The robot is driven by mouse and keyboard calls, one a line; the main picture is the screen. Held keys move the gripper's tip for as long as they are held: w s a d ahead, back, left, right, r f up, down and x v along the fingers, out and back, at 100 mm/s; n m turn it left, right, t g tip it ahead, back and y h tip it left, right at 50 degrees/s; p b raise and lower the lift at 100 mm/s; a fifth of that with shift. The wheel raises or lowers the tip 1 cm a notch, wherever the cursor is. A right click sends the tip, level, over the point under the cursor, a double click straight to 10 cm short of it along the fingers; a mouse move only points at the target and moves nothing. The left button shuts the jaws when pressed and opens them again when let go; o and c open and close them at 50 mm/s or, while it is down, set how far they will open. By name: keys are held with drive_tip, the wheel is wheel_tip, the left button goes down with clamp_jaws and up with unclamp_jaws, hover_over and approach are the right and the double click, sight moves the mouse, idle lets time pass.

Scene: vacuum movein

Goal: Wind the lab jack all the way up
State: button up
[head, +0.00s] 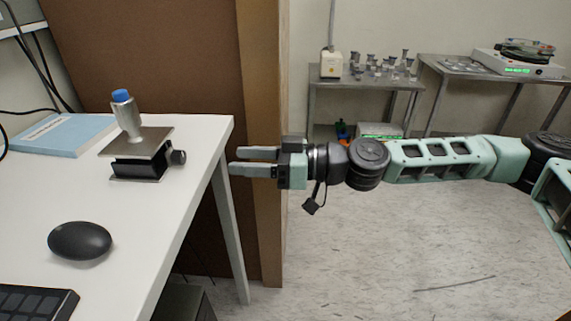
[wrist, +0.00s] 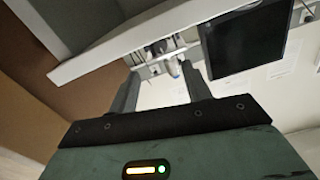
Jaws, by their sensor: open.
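The lab jack (head: 138,143) stands on the white desk near its right edge, with a flat metal top plate close above a dark body, so it looks low. Its dark round knob (head: 178,157) sticks out on the right side, facing my gripper. A metal vial with a blue cap (head: 126,115) stands upright on the plate. My gripper (head: 236,161) is open and empty, just right of the desk edge, apart from the knob and pointing left. In the wrist view, the open fingers (wrist: 160,88) have nothing between them; I cannot make out the jack clearly there.
On the white desk (head: 150,245) lie a black mouse (head: 80,240), a keyboard (head: 38,302) and a blue book (head: 62,134). A brown partition (head: 255,215) stands behind the gripper. Metal tables with lab ware (head: 365,86) are at the back. A dark screen (wrist: 248,42) shows in the wrist view.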

drive_tip(key=d, duration=0.6)
drive_tip(key=shift+s+d+b, duration=0.3)
drive_tip(key=shift+d+b, duration=0.05)
drive_tip(key=shift+w+a, duration=0.1)
